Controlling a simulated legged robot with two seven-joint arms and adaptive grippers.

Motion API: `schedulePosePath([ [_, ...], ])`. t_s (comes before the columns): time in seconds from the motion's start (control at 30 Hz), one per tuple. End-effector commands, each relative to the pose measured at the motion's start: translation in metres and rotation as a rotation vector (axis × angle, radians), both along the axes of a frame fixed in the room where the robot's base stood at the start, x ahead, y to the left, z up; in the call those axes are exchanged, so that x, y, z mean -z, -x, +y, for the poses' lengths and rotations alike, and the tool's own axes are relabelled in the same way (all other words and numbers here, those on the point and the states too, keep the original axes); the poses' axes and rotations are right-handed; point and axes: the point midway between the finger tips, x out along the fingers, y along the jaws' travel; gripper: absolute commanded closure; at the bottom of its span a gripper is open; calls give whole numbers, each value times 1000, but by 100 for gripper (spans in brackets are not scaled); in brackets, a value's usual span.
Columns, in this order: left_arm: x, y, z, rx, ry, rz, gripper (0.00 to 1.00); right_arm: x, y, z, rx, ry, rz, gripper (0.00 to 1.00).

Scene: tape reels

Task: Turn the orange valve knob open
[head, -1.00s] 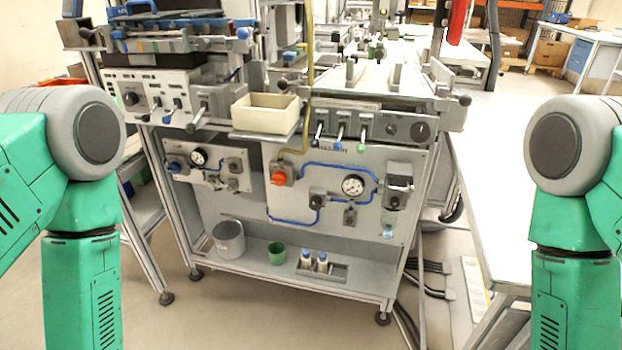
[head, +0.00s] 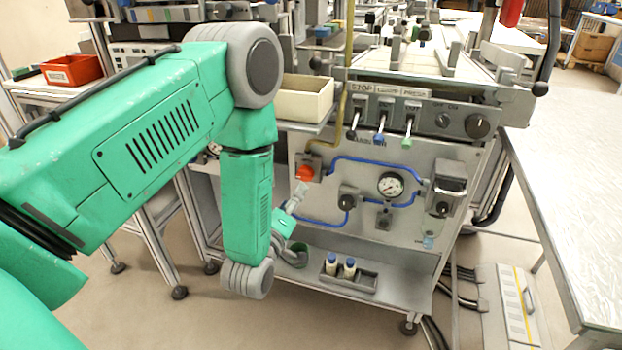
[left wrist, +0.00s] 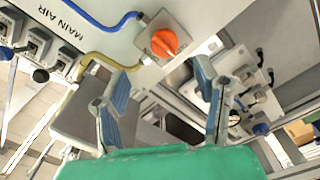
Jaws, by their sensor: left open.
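The orange valve knob (head: 305,172) sits on a grey square plate on the machine's front panel. In the left wrist view the orange knob (left wrist: 165,42) is just beyond the fingers, near the "MAIN AIR" lettering. My left gripper (head: 299,190) is close below the knob in the head view, partly small and hard to make out. In the left wrist view my left gripper (left wrist: 160,90) has its two blue-padded fingers spread wide, with nothing between them. The knob appears apart from both fingers. My right gripper is in neither view.
A pressure gauge (head: 390,185) and blue tubing lie right of the knob. A cream bin (head: 306,97) stands above it. A yellow hose (head: 347,60) runs down to the valve. Small bottles (head: 340,266) stand on the lower shelf.

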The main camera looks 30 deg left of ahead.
Motion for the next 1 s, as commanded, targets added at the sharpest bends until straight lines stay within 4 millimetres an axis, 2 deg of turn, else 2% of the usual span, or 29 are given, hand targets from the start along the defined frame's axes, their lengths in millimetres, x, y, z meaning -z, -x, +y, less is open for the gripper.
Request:
schedulePosePath([
  [0.03,0,-12,4,-1,-1,-6,44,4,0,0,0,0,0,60],
  [0.2,2,-47,13,-1,1,-3,44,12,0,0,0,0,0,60],
  [0.4,1,-76,19,0,0,-1,44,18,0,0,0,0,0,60],
  [0.6,0,-88,20,1,-2,1,44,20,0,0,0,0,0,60],
  [0.87,0,-89,22,0,1,2,44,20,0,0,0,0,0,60],
  [0.97,1,-89,23,0,1,2,75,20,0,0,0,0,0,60],
  [1.0,1,-89,23,0,1,2,90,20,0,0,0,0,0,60],
])
